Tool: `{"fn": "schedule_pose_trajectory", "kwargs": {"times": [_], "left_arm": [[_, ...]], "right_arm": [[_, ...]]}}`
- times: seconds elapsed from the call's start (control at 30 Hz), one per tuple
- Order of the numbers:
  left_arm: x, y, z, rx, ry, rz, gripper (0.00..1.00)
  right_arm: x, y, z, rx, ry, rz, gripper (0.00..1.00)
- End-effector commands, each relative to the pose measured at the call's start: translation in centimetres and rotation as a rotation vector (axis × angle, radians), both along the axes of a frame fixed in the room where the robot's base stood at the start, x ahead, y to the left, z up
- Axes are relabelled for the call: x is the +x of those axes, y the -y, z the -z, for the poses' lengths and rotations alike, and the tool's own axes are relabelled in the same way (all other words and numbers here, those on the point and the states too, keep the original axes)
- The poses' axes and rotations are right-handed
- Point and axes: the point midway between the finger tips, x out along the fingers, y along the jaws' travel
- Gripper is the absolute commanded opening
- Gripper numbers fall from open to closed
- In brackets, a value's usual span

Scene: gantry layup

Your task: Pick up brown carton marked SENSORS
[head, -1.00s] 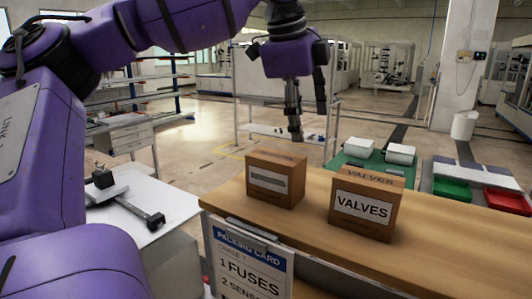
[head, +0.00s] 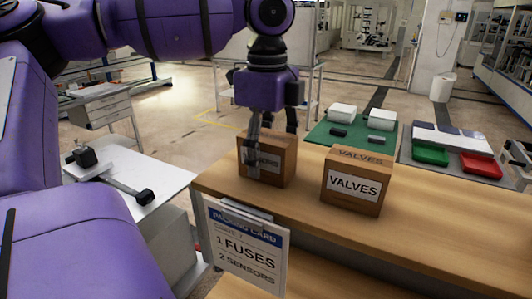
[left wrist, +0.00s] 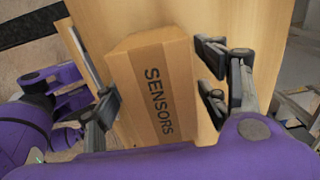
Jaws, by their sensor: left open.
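The brown carton marked SENSORS (head: 277,160) stands upright on the wooden bench at its left end. In the head view a gripper finger covers part of its label. In the left wrist view the carton (left wrist: 156,88) shows its top with the word SENSORS clear to read. My left gripper (head: 273,143) points down over the carton. In the left wrist view its open fingers (left wrist: 160,98) stand on either side of the carton, with a visible gap on the right side; I cannot tell whether the left finger touches. My right gripper is not in view.
A brown carton marked VALVES (head: 357,181) stands just right on the wooden bench (head: 440,220). A packing card (head: 246,246) hangs at the bench front. Behind are a green mat (head: 350,138) with white boxes, a green bin (head: 430,155) and a red bin (head: 481,166).

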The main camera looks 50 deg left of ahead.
Motion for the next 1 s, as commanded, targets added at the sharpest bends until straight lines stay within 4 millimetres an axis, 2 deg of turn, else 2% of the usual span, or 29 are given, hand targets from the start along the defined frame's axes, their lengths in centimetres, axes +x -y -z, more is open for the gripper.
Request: {"fn": "schedule_pose_trajectory", "kwargs": {"times": [0.13,0.37,0.8,0.83,1.0], "left_arm": [[0.03,-0.02,1.44,0.0,0.001,-0.001,0.67],[0.08,-0.01,1.6,0.001,0.002,-0.002,0.67],[0.08,-0.03,1.56,0.001,0.002,-0.002,0.11],[0.08,-0.03,1.56,0.001,0.002,-0.002,0.08],[0.11,-0.02,1.51,0.001,0.004,-0.001,0.08]], "right_arm": [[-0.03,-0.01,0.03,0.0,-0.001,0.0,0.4],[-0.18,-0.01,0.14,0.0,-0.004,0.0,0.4],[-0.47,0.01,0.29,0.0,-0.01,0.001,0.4],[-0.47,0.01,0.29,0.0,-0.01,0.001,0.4],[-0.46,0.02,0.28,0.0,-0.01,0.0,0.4]]}}
